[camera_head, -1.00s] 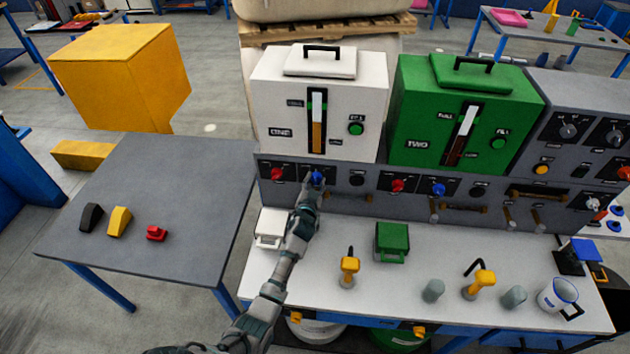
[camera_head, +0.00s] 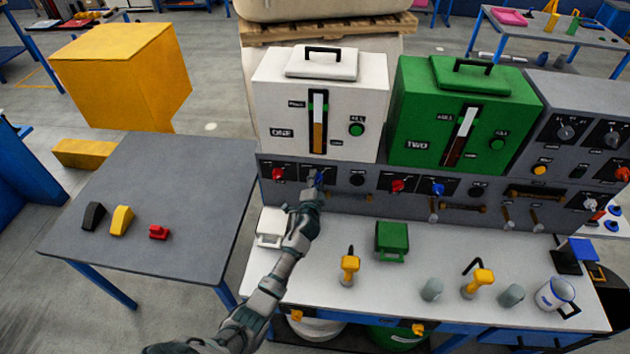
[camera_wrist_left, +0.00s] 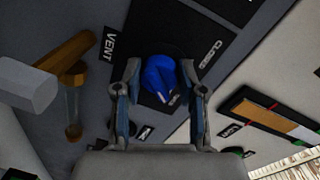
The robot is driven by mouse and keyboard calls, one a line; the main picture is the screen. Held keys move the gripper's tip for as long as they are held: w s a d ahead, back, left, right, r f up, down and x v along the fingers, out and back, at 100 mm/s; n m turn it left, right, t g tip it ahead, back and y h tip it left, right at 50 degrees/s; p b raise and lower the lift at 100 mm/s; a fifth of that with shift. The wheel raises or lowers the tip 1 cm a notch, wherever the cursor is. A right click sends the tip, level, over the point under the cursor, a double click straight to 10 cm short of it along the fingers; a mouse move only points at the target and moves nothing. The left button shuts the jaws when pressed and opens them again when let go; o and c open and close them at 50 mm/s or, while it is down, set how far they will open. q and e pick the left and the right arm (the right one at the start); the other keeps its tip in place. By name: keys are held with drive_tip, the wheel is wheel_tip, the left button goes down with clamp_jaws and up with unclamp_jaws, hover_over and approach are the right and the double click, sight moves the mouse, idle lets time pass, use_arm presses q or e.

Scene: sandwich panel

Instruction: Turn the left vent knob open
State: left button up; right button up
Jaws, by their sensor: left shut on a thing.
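The left vent knob (camera_wrist_left: 160,78) is blue and sits on a black plate (camera_wrist_left: 185,30) labelled VENT and CLOSED in the left wrist view. My left gripper (camera_wrist_left: 162,95) is shut on it, one finger on each side. In the head view the left gripper (camera_head: 311,186) is at the panel under the white box marked ONE, and only a bit of the blue knob (camera_head: 320,177) shows behind it. Which way the knob points is hard to tell. My right gripper is not in view.
A red knob (camera_head: 278,174) is left of the gripper and a dark knob (camera_head: 357,179) right of it. The white hopper (camera_head: 275,100) stands above. A wooden-looking handle (camera_wrist_left: 65,52) lies close to the gripper. A white container (camera_head: 270,228) stands below on the bench.

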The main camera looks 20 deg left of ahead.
use_arm(q)
drive_tip(key=shift+d+f+m, duration=0.1)
drive_tip(key=shift+f+m, duration=0.05)
drive_tip(key=shift+m, duration=0.35)
drive_tip(key=o, duration=1.2)
drive_tip(key=shift+w, duration=0.1)
drive_tip(key=shift+c, duration=0.2)
drive_tip(key=v, duration=1.2)
drive_tip(key=shift+d, duration=0.15)
